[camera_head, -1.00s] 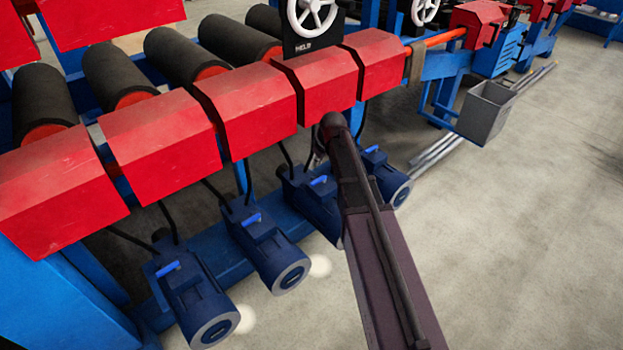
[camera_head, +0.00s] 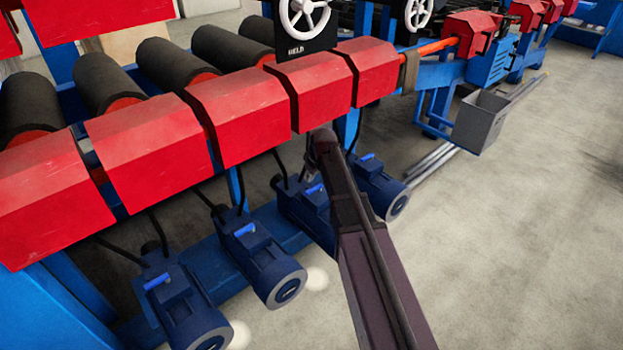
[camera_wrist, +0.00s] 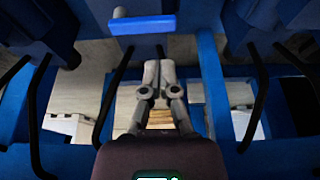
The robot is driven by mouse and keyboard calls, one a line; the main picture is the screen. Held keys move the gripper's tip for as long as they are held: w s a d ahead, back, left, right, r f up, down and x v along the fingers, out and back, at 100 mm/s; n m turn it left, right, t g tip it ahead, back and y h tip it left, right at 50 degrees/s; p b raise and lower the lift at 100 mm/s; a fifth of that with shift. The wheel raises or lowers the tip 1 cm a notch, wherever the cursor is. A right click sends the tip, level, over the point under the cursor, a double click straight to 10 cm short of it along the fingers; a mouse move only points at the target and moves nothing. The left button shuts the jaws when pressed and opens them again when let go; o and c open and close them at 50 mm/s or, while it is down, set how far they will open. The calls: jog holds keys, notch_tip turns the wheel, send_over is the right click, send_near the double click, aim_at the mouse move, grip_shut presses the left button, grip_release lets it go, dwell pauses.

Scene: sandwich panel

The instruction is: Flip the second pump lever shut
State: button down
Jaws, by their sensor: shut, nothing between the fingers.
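Several blue pumps stand in a row under the red covers in the head view, each with a bright blue lever on top. The levers show on the front-left pump (camera_head: 158,280), on the one after it (camera_head: 245,229), on the one beside my arm (camera_head: 315,188) and on the far right pump (camera_head: 367,157). My gripper (camera_wrist: 158,63) is shut and empty in the wrist view. Its fingertips are just below a blue lever (camera_wrist: 142,25) in the picture, which lies crosswise with a pale peg at its left end. Contact cannot be told. In the head view my arm partly hides the gripper.
Red covers (camera_head: 240,115) overhang the pumps. Black hoses (camera_wrist: 110,95) hang on both sides of my gripper, and a blue upright (camera_wrist: 213,85) stands close to its right. A grey bin (camera_head: 480,122) is further right. Bare floor (camera_head: 500,230) lies to the right.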

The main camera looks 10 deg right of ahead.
aim_at(314, 191)
jog(key=shift+b+x, duration=2.25)
jog(key=shift+x, duration=0.45)
jog(key=shift+a, duration=0.3)
